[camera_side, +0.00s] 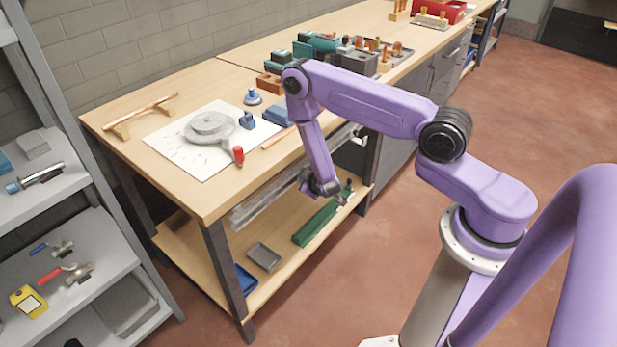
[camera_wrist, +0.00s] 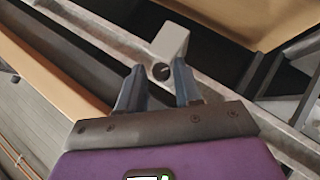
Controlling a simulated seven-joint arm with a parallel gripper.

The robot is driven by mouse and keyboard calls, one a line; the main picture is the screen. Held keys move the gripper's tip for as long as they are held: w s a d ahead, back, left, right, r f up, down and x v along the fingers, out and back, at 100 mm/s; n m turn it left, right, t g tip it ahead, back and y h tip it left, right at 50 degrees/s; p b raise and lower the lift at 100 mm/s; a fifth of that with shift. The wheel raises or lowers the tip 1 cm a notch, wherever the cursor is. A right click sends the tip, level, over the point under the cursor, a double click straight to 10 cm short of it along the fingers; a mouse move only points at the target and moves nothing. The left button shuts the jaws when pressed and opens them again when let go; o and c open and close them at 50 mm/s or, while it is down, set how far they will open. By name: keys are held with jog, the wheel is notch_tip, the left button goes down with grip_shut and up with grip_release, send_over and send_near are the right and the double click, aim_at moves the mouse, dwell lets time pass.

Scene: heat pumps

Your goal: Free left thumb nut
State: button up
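My gripper (camera_wrist: 159,68) shows in the wrist view with its two grey fingers apart. A pale grey block (camera_wrist: 172,42) with a dark round hole lies at and beyond the fingertips, over the gap between them. I cannot tell whether the fingers touch it, or whether it is part of the left thumb nut's mount. No thumb nut can be made out clearly in either view. In the side view my gripper (camera_side: 322,188) hangs low at the bench front, beside a metal rail (camera_side: 265,198) below the bench top, too small there to show its fingers.
The workbench top (camera_side: 215,82) holds a white sheet (camera_side: 172,145) with a grey round part (camera_side: 208,126) and a red-handled tool (camera_side: 238,155). The lower shelf (camera_side: 285,255) carries a green box (camera_side: 316,222) and trays. A metal rack (camera_side: 85,222) stands left. The floor in front is clear.

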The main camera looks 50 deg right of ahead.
jog(key=shift+v, duration=2.25)
jog(key=shift+w+a, duration=0.1)
